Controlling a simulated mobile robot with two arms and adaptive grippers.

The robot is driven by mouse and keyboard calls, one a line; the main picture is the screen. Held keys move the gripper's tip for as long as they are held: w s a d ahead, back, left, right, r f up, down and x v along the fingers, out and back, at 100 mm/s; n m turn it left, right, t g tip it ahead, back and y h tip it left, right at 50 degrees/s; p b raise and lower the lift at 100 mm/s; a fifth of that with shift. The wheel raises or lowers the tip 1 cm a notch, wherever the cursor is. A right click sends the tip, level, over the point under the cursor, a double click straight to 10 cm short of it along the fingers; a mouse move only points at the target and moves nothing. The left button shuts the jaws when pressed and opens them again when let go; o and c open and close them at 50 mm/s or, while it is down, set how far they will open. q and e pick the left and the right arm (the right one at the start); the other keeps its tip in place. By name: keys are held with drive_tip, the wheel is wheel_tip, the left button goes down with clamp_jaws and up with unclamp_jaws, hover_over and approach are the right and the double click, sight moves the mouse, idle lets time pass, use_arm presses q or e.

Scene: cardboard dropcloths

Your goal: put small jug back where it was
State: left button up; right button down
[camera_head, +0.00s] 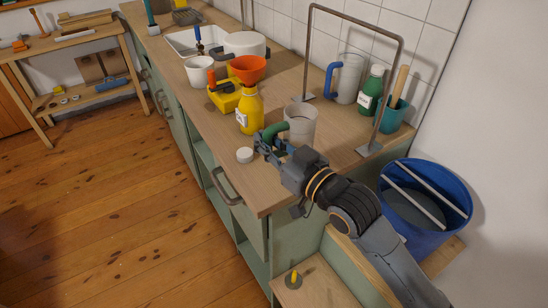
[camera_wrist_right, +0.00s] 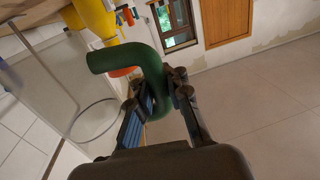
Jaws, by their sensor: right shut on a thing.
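The small jug (camera_head: 301,124) is clear with a green handle. It is upright over the worktop (camera_head: 226,142), to the right of the yellow bottle (camera_head: 250,112). I cannot tell whether its base touches the wood. My right gripper (camera_head: 266,141) comes in from the lower right and is shut on the green handle. In the right wrist view the fingers of the right gripper (camera_wrist_right: 160,95) close around the green handle (camera_wrist_right: 150,62), with the clear wall of the small jug (camera_wrist_right: 45,85) at left. My left gripper is out of view.
A metal frame (camera_head: 306,62) stands behind, near a larger jug with a blue handle (camera_head: 349,78), a green bottle (camera_head: 371,92) and a teal pot (camera_head: 394,117). A white lid (camera_head: 245,155) lies near the front edge. A blue bucket (camera_head: 428,236) stands right.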

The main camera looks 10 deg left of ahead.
drive_tip(key=w+f, duration=0.1)
drive_tip(key=f, duration=0.1)
drive_tip(key=w+f, duration=0.1)
drive_tip(key=f, duration=0.2)
drive_tip(key=w+f, duration=0.1)
drive_tip(key=f, duration=0.1)
drive_tip(key=shift+w+d+f, duration=0.25)
drive_tip(key=shift+w+f, duration=0.05)
drive_tip(key=shift+f, duration=0.05)
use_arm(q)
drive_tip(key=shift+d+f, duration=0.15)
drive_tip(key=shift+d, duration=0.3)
use_arm(e)
drive_tip(key=shift+f, duration=0.15)
drive_tip(key=c, duration=1.3)
unclamp_jaws()
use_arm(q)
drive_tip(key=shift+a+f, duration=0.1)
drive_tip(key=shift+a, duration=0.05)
